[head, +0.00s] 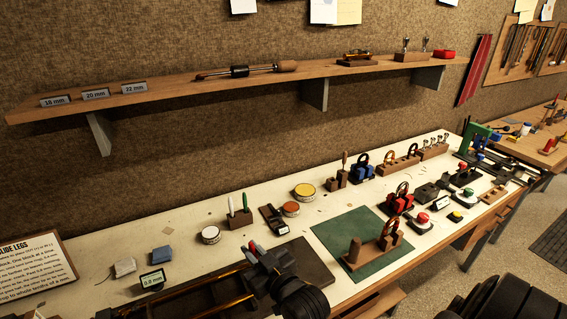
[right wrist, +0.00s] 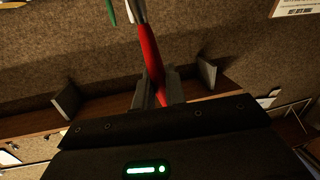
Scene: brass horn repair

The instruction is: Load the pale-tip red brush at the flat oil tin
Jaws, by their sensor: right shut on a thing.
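My right gripper (head: 258,256) is shut on the red brush (head: 252,247), low in the middle of the head view. In the right wrist view the fingers (right wrist: 158,92) grip the red handle (right wrist: 150,58), whose far part runs up to a pale grey section (right wrist: 140,12) at the top edge. The brush's very tip is not clear. Several low round tins stand behind the gripper: a white-topped one (head: 210,235), an orange-red one (head: 291,209) and a yellow one (head: 305,191). I cannot tell which is the flat oil tin. My left gripper is not in view.
A wooden holder (head: 240,218) with green and white handled tools stands behind the gripper. A dark block (head: 273,217) is beside it. Brass tubes (head: 205,304) lie at the front. A green mat (head: 335,232) with a wooden stand lies to the right. A shelf (head: 200,86) runs above.

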